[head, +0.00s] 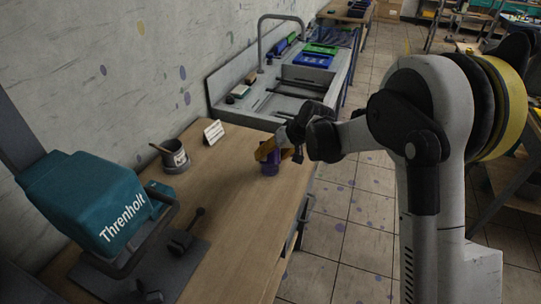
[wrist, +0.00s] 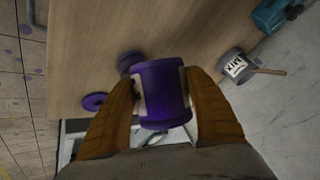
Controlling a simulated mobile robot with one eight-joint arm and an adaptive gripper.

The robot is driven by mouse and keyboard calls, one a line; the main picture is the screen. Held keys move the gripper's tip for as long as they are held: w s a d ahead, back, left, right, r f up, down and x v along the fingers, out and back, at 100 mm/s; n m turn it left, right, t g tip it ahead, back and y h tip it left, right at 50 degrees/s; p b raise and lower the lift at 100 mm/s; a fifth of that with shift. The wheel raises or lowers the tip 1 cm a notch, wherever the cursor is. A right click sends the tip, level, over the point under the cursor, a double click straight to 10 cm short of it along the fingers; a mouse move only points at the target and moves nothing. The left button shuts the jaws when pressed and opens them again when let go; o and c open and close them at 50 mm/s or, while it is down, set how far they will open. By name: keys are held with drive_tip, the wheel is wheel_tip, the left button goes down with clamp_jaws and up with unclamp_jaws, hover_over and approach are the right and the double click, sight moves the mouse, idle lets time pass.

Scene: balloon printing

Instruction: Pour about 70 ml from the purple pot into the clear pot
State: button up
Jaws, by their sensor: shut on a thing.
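The purple pot (wrist: 163,95) is between the two orange-brown fingers of my gripper (wrist: 163,108) in the wrist view, with a pale label at its side. My gripper is shut on it. In the head view the purple pot (head: 270,164) shows below my gripper (head: 279,151), over the wooden table near its right edge. I cannot tell whether it touches the table. I cannot make out a clear pot in either view; my gripper and the purple pot hide part of the table.
A grey pot marked MIX (wrist: 235,66), holding a stick, stands by the wall side; a card (head: 213,132) is behind it. A purple disc (wrist: 94,101) and a dark purple round thing (wrist: 129,60) lie on the table. A teal press (head: 95,205) stands at front left.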

drive_tip(key=shift+r+m+g, duration=0.1)
drive_tip(key=shift+m+g, duration=0.2)
drive_tip(key=shift+g, duration=1)
idle(0.8)
drive_tip(key=shift+f+t+b, duration=0.25)
drive_tip(key=shift+t+b, duration=0.25)
drive_tip(key=shift+s+t+b, duration=0.1)
drive_tip(key=shift+t+b, duration=0.2)
drive_tip(key=shift+t, duration=0.2)
drive_tip(key=shift+r, duration=0.15)
